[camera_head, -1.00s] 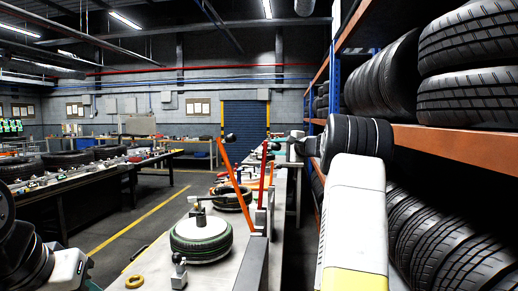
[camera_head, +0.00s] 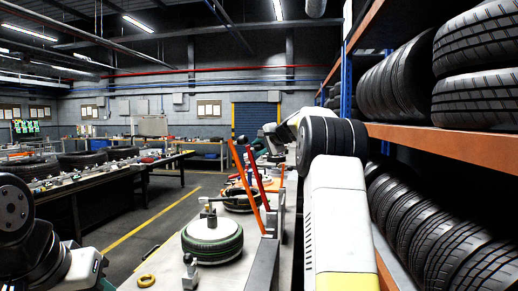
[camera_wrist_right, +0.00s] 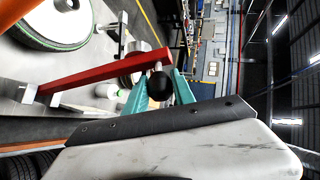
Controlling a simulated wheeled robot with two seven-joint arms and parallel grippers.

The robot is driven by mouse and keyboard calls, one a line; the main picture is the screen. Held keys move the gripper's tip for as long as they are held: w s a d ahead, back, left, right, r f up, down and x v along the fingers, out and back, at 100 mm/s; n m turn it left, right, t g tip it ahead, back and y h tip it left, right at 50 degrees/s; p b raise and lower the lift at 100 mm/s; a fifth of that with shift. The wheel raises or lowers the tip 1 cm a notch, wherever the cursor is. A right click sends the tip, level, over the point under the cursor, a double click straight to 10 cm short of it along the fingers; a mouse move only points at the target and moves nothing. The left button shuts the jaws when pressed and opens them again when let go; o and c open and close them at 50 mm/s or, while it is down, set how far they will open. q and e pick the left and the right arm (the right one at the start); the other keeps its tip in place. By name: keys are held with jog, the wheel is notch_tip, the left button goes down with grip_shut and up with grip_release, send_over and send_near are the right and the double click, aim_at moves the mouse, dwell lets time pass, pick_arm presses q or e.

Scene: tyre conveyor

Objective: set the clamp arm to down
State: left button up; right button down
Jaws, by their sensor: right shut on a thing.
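The red clamp arm (camera_head: 258,178) stands raised at the right side of the conveyor bench and leans left, beside an orange arm (camera_head: 243,182). In the right wrist view it is a long red bar (camera_wrist_right: 105,72) with a black ball knob (camera_wrist_right: 160,87) at its end. My right gripper (camera_wrist_right: 160,84) is shut on this knob, its teal fingers on either side. In the head view this gripper (camera_head: 262,148) is small and partly hidden by dark clutter. My left gripper (camera_head: 98,264) is at the lower left, cut by the frame; its fingers are unclear.
A tyre rack (camera_head: 455,143) closes off the right side. The floor left of the bench is clear.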

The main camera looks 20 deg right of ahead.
aim_at(250, 149)
jog(key=shift+n+g, duration=0.3)
jog(key=shift+g, duration=0.1)
jog(key=a, duration=0.1)
jog(key=w+a, duration=0.1)
jog(key=a+f, duration=0.1)
jog(key=a, duration=0.1)
jog(key=shift+w, duration=0.4)
jog(key=shift+w+a+f, duration=0.2)
jog(key=shift+a, duration=0.25)
jog(key=shift+w+a+f, duration=0.2)
jog(key=shift+a, duration=0.2)
jog(key=c, duration=1.1)
grip_release()
jog(key=shift+o, duration=0.2)
jog(key=v, duration=0.7)
jog(key=shift+s+r, duration=0.2)
jog(key=shift+s, duration=0.15)
